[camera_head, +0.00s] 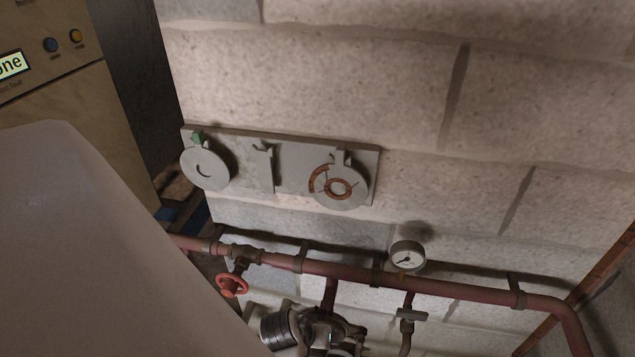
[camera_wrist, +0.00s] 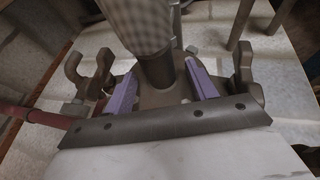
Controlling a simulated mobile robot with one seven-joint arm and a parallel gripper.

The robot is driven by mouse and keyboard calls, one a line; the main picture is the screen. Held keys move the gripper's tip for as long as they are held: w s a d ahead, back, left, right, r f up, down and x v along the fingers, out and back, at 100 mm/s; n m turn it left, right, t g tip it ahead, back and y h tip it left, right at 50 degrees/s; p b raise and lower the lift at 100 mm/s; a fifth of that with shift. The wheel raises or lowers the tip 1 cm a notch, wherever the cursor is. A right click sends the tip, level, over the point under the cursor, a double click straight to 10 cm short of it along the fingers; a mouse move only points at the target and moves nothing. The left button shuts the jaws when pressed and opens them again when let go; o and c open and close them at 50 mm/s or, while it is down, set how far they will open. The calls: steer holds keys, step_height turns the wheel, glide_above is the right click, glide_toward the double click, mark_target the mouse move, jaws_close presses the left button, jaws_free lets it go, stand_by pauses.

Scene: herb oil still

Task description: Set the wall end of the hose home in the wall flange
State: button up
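In the wrist view, the hose (camera_wrist: 142,22) is a pale braided tube with a dark smooth collar, coming in from the top. Its collar runs down into a dark brown metal fitting (camera_wrist: 165,98) between the two purple fingers of my gripper (camera_wrist: 161,72). The fingers straddle this fitting; whether they press on it is unclear. Dark hook-shaped arms (camera_wrist: 243,62) stand on both sides. I cannot tell which dark metal is hose end and which is wall flange, nor whether they are seated. The head view shows a dark, banded cylinder (camera_head: 281,328) beside a metal fitting (camera_head: 345,328) at the bottom.
A red pipe (camera_head: 345,273) crosses the block wall, with a red handwheel (camera_head: 232,286), a gauge (camera_head: 407,256) and a small valve (camera_head: 411,315). Above it, a grey board (camera_head: 290,176) carries two round discs. A tan cabinet (camera_head: 60,100) stands left. My arm covers the lower left.

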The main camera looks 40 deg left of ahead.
steer(key=shift+f, duration=0.1)
steer(key=p+v, duration=0.5)
steer(key=v, duration=0.9)
steer(key=shift+w, duration=0.1)
stand_by(0.5)
